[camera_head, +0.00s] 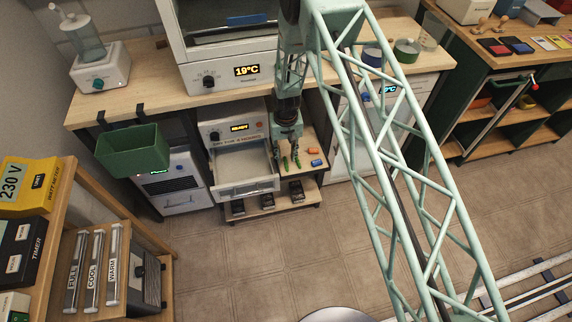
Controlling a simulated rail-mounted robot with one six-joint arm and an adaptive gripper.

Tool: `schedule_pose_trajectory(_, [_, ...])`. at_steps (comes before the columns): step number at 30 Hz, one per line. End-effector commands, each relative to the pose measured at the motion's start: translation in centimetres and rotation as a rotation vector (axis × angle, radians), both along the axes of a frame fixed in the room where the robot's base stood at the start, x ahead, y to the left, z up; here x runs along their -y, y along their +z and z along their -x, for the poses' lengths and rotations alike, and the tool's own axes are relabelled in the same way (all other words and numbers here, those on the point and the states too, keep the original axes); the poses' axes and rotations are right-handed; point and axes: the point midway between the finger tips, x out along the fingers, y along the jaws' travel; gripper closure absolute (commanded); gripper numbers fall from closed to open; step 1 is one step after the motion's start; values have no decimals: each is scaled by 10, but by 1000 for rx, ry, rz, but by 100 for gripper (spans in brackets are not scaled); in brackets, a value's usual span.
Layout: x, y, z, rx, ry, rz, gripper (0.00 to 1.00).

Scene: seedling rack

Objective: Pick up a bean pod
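My gripper (288,150) points down over a low wooden shelf beside the open drawer. Its dark fingers look spread apart, with a gap between them, though they are small here. Two small green bean pods (284,163) lie just below the fingertips; the second is a little to the right. I cannot tell whether a finger touches either pod. My gripper body hides part of the shelf behind.
An orange piece (314,151) and a blue piece (316,163) lie right of the pods. The open white drawer (247,186) is close on the left. Dark items sit on the lower shelf. A green bin (133,150) hangs further left. The floor (240,265) in front is clear.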

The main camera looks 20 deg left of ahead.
Motion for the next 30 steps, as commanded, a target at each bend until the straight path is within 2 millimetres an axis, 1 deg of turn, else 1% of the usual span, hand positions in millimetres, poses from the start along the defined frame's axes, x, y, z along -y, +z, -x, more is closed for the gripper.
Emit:
schedule_pose_trajectory(5, [0, -15, -1, -1, 0, 0, 73])
schedule_pose_trajectory(9, [0, -31, -3, -2, 0, 1, 73])
schedule_pose_trajectory(15, [0, -46, -4, 0, 0, 0, 73])
schedule_pose_trajectory(19, [0, -50, -4, 0, 0, 0, 73])
schedule_pose_trajectory(30, [0, -50, -4, 0, 0, 0, 73])
